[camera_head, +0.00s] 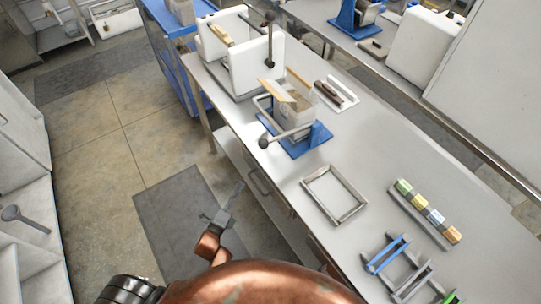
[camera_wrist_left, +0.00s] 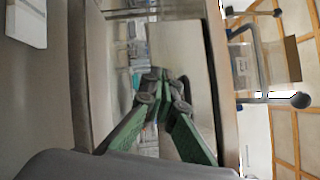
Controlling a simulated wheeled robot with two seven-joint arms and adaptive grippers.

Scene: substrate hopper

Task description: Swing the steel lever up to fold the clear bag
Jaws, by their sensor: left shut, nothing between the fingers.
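The steel lever (camera_head: 287,135) lies low on the front of a blue-based fixture (camera_head: 317,134) on the bench, with its dark ball knob (camera_head: 264,141) toward the aisle edge. In the left wrist view the knob (camera_wrist_left: 301,100) shows at the right edge. The clear bag (camera_head: 284,115) stands upright in the fixture, with a tan flap or strip at its top. My left gripper (camera_head: 238,188) is shut and empty, in front of the bench and apart from the lever. Its green fingers (camera_wrist_left: 160,78) meet in the left wrist view. My right gripper is not seen.
A white hopper (camera_head: 257,67) with an upright rod and knob stands behind the fixture. An empty metal frame (camera_head: 334,194) and a rack of coloured blocks (camera_head: 428,214) lie nearer on the bench (camera_head: 375,150). The floor beside the bench is open.

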